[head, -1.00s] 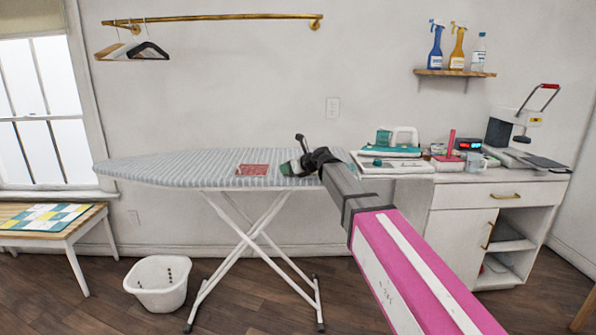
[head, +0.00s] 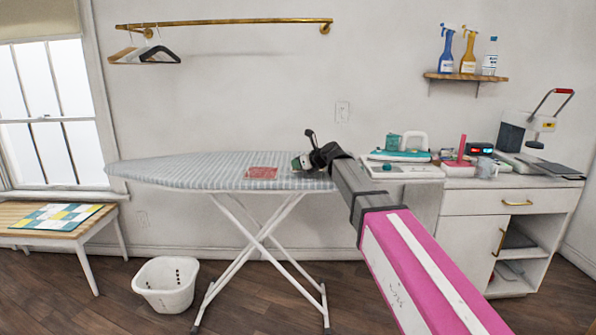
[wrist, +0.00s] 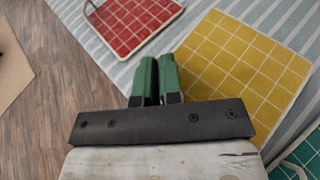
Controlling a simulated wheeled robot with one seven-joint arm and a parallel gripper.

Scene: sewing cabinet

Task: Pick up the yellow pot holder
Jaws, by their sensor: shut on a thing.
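The yellow pot holder (wrist: 243,62) is a flat square with a pale grid. It shows in the wrist view just right of my fingers, over the striped ironing board cover; the grip hides its near left edge. My gripper (wrist: 155,78) has green fingers close together, with a thin gap, shut on that edge. In the head view my gripper (head: 302,161) is low over the right part of the ironing board (head: 190,170). The yellow pot holder cannot be made out there, behind my gripper and arm.
A red pot holder (wrist: 135,22) lies on the board to the left, also in the head view (head: 262,173). A green gridded piece (wrist: 303,158) is at the wrist view's lower right. A white basket (head: 165,285) is on the floor.

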